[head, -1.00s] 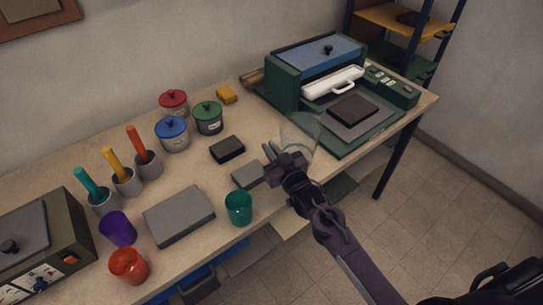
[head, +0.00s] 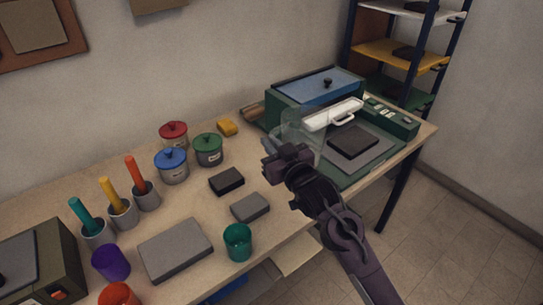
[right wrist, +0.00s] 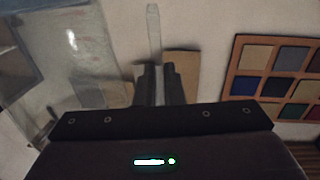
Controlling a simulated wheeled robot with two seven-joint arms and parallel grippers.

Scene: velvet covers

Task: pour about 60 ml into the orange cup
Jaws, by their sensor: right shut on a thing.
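The orange cup (head: 118,295) stands on the table at the bottom left of the head view, partly cut off by the lower edge. My right gripper (head: 272,157) is shut on a clear jug (head: 302,128), held above the table in front of the green machine. In the right wrist view, the fingers (right wrist: 160,84) close on the jug's upright handle (right wrist: 153,35), and its clear body (right wrist: 65,50) fills the left side. I cannot make out the liquid in it. The jug is far to the right of the orange cup. My left gripper is out of view.
A purple cup (head: 110,262) stands beside the orange cup, and a green cup (head: 237,241) is at the front edge. A grey slab (head: 175,250), small blocks (head: 250,207), lidded pots (head: 171,165) and holders with coloured handles (head: 122,212) occupy the table between.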

